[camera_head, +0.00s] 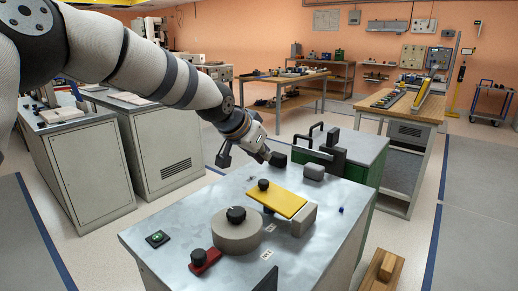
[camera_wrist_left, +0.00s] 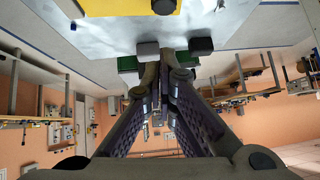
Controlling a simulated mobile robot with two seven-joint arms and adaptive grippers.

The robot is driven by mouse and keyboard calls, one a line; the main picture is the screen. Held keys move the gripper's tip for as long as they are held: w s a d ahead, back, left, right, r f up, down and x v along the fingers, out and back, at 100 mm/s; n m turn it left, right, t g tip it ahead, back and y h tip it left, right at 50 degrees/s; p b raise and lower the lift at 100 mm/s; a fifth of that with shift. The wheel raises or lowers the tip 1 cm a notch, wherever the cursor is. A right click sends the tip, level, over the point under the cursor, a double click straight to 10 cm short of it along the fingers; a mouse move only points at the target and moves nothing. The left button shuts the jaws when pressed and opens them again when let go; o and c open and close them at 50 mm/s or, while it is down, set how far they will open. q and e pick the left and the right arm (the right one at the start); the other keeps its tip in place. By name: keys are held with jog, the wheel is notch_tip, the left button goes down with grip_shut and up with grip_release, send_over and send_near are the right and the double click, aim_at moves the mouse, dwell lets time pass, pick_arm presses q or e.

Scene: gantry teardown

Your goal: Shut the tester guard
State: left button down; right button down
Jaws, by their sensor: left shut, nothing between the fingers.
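My right gripper is not in view.
A round grey disc with a black knob (camera_head: 237,233) and a red piece with a black knob (camera_head: 204,261) are nearer. A green switch (camera_head: 158,238) sits at left. A grey block (camera_head: 313,171) and a black upright frame (camera_head: 333,153) stand beyond the plate.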

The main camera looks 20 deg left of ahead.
pick_arm(q)
send_over(262, 182)
jog(key=d, duration=0.1)
jog(key=f, duration=0.4)
jog(key=shift+s+f, duration=0.1)
jog(key=shift+s, duration=0.1)
jog(key=shift+f, duration=0.7)
jog(key=shift+w+a+f, duration=0.25)
jog(key=shift+a+f, duration=0.3)
jog(key=shift+f, duration=0.25)
jog(key=v, duration=1.2)
